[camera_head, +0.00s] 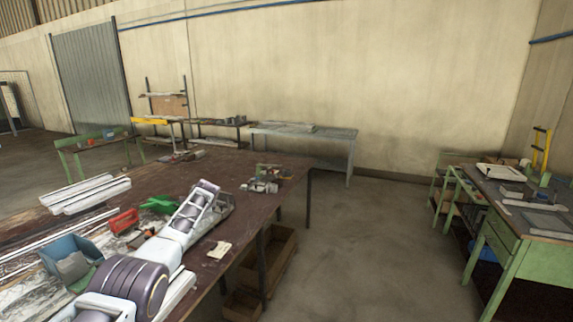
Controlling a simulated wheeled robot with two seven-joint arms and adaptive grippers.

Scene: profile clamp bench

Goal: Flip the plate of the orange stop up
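A small red-orange piece (123,221), which may be the orange stop, lies on the brown workbench (262,207). At this size I cannot make out its plate or how it is tilted. My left arm comes in from the lower left and reaches over the bench. Its gripper (207,188) is to the right of the red-orange piece and apart from it in the picture. The fingers are too small and overlapped to tell whether they are open. My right gripper is not in view.
A green piece (159,204) lies between the red-orange piece and my arm. A blue bin (64,250) and light profiles (84,190) are on the left. A metal device (262,185) stands at the far end. Green benches stand at right; the floor between is clear.

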